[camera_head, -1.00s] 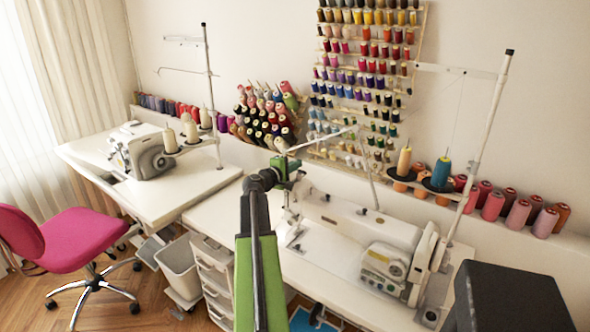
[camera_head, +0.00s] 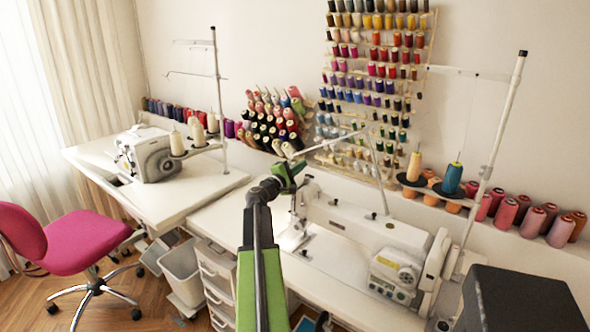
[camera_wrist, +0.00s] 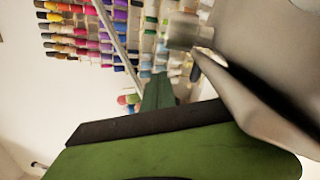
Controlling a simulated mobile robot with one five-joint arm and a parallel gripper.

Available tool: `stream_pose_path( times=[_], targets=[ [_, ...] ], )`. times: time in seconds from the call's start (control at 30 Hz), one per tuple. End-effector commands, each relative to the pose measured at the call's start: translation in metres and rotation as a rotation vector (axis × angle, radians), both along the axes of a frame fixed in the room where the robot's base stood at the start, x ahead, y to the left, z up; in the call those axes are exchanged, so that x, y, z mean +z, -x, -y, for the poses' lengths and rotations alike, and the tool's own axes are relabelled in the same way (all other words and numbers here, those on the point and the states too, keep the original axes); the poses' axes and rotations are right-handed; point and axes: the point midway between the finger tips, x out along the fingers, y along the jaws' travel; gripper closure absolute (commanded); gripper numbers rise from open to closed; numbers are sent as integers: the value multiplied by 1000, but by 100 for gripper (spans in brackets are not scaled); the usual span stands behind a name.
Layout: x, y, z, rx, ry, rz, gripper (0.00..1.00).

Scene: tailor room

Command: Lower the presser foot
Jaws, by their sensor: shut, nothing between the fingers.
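The white sewing machine (camera_head: 355,222) stands on the right worktable, with its head at the left end, just right of my gripper. The presser-foot area (camera_head: 293,239) is low under that head. The foot itself and its lever are too small to make out. My green and black gripper (camera_head: 290,174) is shut and empty, raised near the top of the machine head. In the wrist view, my green gripper (camera_wrist: 158,92) points up the picture. A blurred pale machine part (camera_wrist: 235,95) is close on its right; I cannot tell whether they touch.
A thread rack (camera_head: 375,90) hangs on the wall behind, with several cones (camera_head: 272,120) beside it. A thread stand (camera_head: 497,140) rises at the right. Another machine (camera_head: 148,155) stands on the left table. A pink chair (camera_head: 55,235) and a bin (camera_head: 181,270) are on the floor.

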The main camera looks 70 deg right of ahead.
Motion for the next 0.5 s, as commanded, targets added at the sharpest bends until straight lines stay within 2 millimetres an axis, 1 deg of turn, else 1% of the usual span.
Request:
stream_pose_path(
  times=[0.03,0.4,0.5],
  targets=[
    [-104,19,-5,-57,-241,489,100],
    [-125,30,-3,-69,-237,489,100],
    [-126,28,-2,-67,-236,487,100]
  ],
)
